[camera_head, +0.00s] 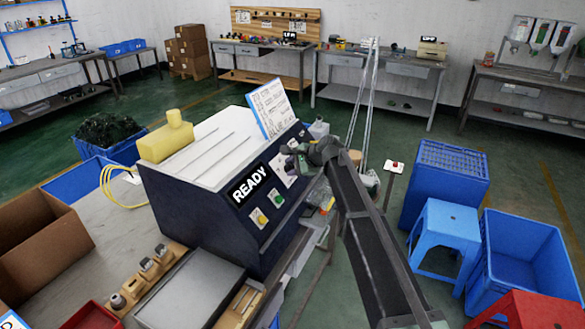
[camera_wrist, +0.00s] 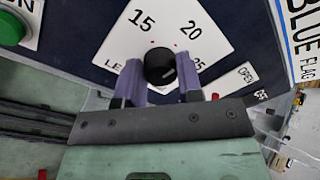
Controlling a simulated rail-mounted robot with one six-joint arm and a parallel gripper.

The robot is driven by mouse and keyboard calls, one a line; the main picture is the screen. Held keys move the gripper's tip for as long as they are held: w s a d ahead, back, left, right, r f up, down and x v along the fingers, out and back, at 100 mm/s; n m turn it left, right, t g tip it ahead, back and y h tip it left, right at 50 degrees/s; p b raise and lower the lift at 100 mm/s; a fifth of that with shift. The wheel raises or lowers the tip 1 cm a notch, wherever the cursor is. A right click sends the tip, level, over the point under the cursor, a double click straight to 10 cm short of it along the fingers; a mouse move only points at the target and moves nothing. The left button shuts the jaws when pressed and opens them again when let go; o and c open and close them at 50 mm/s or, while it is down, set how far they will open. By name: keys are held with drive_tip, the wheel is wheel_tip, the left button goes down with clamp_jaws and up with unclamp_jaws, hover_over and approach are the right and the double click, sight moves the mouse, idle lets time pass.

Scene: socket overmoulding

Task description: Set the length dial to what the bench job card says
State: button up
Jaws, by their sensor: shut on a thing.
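The length dial is a black round knob (camera_wrist: 160,66) on a white diamond plate (camera_wrist: 165,22) marked 15 and 20, with a partly hidden number at lower right. A small pale mark shows at the knob's lower right; its exact setting is hard to read. My gripper (camera_wrist: 160,80) has its two purple fingers on either side of the knob, shut on it. In the head view my gripper (camera_head: 297,158) is at the front of the dark blue machine (camera_head: 195,215), hiding most of the dial.
The machine's panel shows a READY display (camera_head: 249,186), a yellow button (camera_head: 260,217) and a green button (camera_head: 278,199). In the wrist view a BLUE FLAG label (camera_wrist: 305,40) is at right and a green button (camera_wrist: 12,27) at left. Blue bins (camera_head: 520,255) stand right of my arm.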

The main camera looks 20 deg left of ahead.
drive_tip(key=shift+n, duration=0.4)
drive_tip(key=o, duration=0.9)
drive_tip(key=p+v, duration=0.7)
drive_tip(key=v, duration=0.3)
drive_tip(key=shift+s+d+r, duration=0.1)
drive_tip(key=shift+d+r, duration=0.2)
